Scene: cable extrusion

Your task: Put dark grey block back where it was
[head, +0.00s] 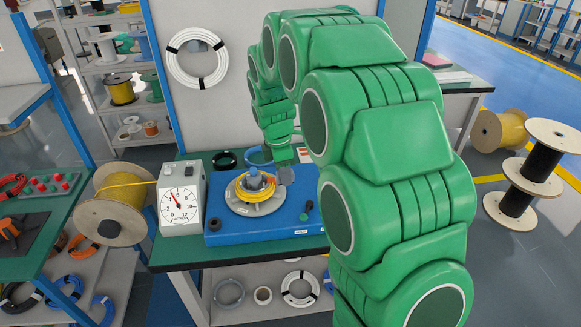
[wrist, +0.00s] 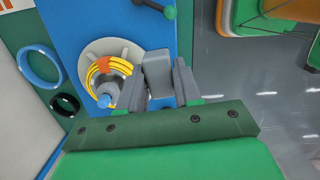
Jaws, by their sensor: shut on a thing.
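The dark grey block (wrist: 158,70) is between the two grey fingers of my gripper (wrist: 160,88) in the wrist view. My gripper is shut on it. In the head view, a dark grey piece that looks like the block (head: 286,175) shows just right of the coiling reel (head: 262,208), above the blue machine (head: 225,234); my arm hides most of the gripper there. The reel holds a yellow cable coil (head: 243,191), and a blue-tipped post (wrist: 104,100) stands at its centre. I cannot tell whether the block touches the reel.
A meter with a dial (head: 180,200) stands left of the blue machine on the green table (head: 173,254). A blue ring (wrist: 39,66) and a black ring (wrist: 65,104) lie behind the machine. A green-knobbed lever (wrist: 168,12) is on the machine. A cable spool (head: 110,204) is farther left.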

